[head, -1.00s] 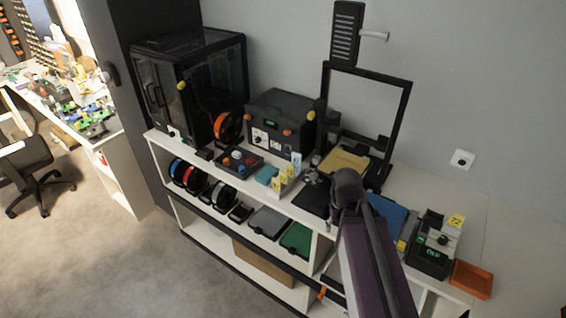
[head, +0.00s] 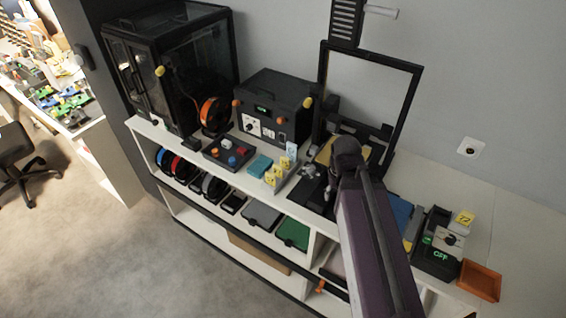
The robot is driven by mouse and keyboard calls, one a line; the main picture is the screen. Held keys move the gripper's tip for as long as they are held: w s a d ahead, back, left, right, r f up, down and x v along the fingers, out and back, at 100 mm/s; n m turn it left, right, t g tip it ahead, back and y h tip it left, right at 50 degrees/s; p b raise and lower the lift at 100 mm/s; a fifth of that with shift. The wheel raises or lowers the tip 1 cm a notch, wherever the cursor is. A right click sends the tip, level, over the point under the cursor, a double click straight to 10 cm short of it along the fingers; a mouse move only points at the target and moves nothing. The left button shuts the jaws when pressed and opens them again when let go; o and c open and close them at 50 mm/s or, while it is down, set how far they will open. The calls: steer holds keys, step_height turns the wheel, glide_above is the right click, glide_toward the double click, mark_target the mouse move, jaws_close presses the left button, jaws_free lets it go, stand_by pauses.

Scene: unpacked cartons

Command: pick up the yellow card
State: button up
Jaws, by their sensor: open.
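Several small yellow cards (head: 277,174) stand in a light holder near the front edge of the white worktop, left of my arm. Another yellow card (head: 464,218), marked "72", stands at the right by a black device. I cannot tell which of them is the task's card. My purple arm link rises from the bottom of the picture, and its dark joint covers part of the printer area. I cannot make out my gripper in this view.
A black open-frame printer (head: 413,95) stands behind my arm. Left are a black box with knobs (head: 275,108), an enclosed printer (head: 170,70) and a tray of coloured knobs (head: 212,153). An orange tray (head: 480,281) lies right. The far-right worktop is clear.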

steer(key=o, duration=0.3)
steer(key=shift+w, duration=0.1)
steer(key=shift+o, duration=1.3)
steer(key=shift+w, duration=0.3)
steer(key=w+a+m, duration=0.1)
steer(key=w+a, duration=0.1)
steer(key=w, duration=0.1)
steer(key=w+a+r+m+p, duration=0.1)
steer(key=w, duration=0.3)
steer(key=w+a+r+m+p, duration=0.1)
steer(key=w+a, duration=0.1)
steer(key=w, duration=0.2)
steer(key=shift+w+a+r, duration=0.25)
steer(key=shift+a, duration=0.05)
steer(key=w+a+m, duration=0.1)
steer(key=w+a, duration=0.2)
steer(key=w+a+r+m+p, duration=0.1)
steer(key=w+a, duration=0.2)
steer(key=w+a+r+m+p, duration=0.1)
steer(key=w+a, duration=0.1)
steer(key=w, duration=0.2)
steer(key=shift+a+m, duration=0.4)
steer(key=shift+f, duration=0.15)
steer(key=b, duration=0.7)
glide_above(285, 164)
steer(key=w, duration=0.1)
step_height(285, 164, down, 7)
steer(key=shift+d+r, duration=0.1)
steer(key=shift+r, duration=0.05)
